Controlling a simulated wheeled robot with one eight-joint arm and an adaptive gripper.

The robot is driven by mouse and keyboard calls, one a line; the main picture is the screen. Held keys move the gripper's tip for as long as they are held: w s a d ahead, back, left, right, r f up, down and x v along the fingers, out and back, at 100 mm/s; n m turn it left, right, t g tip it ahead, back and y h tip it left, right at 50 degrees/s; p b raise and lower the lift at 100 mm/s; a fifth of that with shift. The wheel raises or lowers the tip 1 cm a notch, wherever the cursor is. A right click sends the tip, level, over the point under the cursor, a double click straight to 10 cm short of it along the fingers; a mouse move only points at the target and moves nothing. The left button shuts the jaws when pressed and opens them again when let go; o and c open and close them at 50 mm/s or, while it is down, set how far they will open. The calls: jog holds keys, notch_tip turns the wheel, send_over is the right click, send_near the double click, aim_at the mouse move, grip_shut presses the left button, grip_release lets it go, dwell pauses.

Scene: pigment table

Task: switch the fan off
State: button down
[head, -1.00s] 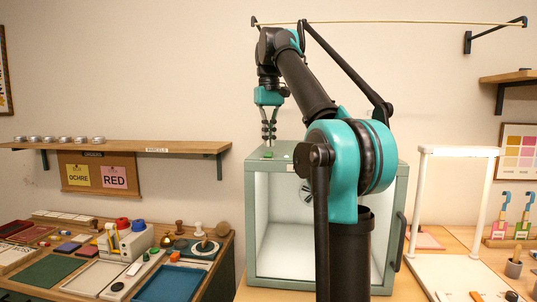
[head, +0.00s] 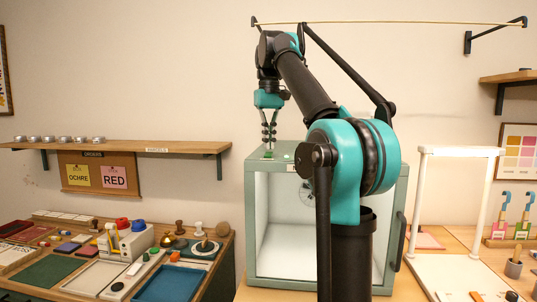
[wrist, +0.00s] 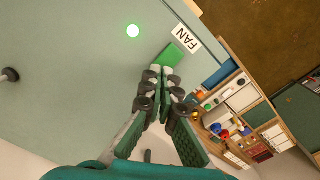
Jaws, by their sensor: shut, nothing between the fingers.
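The pale green cabinet (head: 251,215) stands on the table with the fan (head: 307,194) inside, partly hidden by my arm. On its top is a green switch (wrist: 172,54), beside a white label (wrist: 186,39) reading FAN. The switch also shows in the head view (head: 268,154). My gripper (wrist: 161,72) is shut and empty, pointing down at the cabinet top. Its fingertips are right at the near end of the switch; I cannot tell whether they touch it. In the head view my gripper (head: 269,145) is just above the switch.
A side table on the left holds trays (head: 167,283), stamps and bottles. A wall shelf (head: 120,146) with small tins is above it. A white frame stand (head: 423,200) is right of the cabinet. A rod (head: 390,22) runs along the wall above my arm.

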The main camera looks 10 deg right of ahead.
jog(key=shift+f, duration=0.65)
dwell(0.3)
jog(key=shift+r, duration=3.45)
jog(key=shift+s, duration=0.15)
